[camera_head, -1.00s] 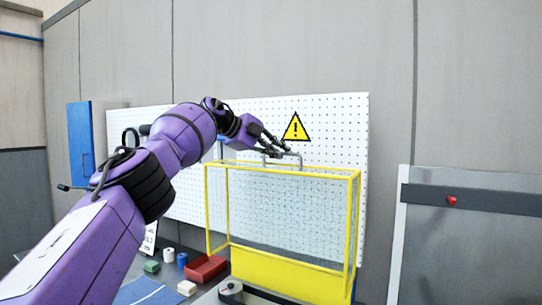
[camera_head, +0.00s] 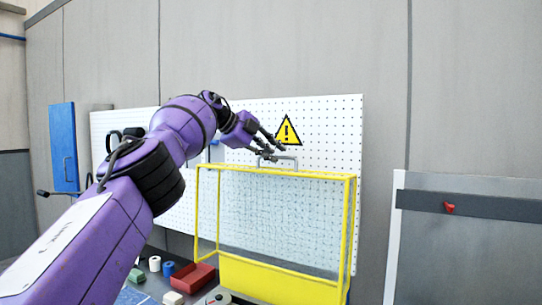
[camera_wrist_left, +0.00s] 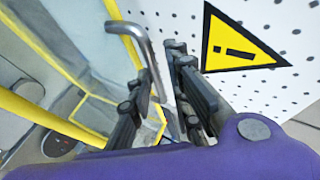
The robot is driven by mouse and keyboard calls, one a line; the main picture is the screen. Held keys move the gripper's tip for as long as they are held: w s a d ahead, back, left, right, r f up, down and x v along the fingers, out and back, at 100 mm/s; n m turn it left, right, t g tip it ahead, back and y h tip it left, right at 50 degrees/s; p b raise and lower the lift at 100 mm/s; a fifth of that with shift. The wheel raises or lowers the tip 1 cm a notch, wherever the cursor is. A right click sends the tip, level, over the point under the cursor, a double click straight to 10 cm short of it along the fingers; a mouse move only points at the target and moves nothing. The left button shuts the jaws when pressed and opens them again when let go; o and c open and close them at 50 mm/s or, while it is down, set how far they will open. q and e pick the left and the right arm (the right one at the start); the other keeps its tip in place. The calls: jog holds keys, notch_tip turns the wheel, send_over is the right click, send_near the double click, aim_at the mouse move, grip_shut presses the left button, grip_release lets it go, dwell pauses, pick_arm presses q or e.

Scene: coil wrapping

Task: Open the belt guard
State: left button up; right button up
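The belt guard (camera_head: 351,215) is a yellow box frame with see-through mesh, standing at centre in the head view. A grey bar handle (camera_head: 294,160) sits on its top edge. My left gripper (camera_head: 280,150) is just above and behind this handle. In the left wrist view, the bent grey handle (camera_wrist_left: 142,42) runs down towards the gap between the dark fingers of my left gripper (camera_wrist_left: 165,95). The fingers are apart. Whether either one touches the bar I cannot tell. My right gripper is out of view.
Behind the guard is a white pegboard (camera_head: 330,130) with a yellow warning sign (camera_head: 288,131). A red tray (camera_head: 195,278) and several small items lie on the bench at lower left. A grey panel with a red knob (camera_head: 449,208) stands at right.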

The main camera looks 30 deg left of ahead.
pick_arm(q)
jog(key=shift+o, duration=0.9)
jog(key=shift+s+r, duration=0.25)
jog(key=shift+r, duration=0.05)
jog(key=shift+w+f, duration=0.1)
jog(key=shift+f, duration=0.15)
jog(key=v, duration=1.2)
jog(key=shift+r, duration=0.2)
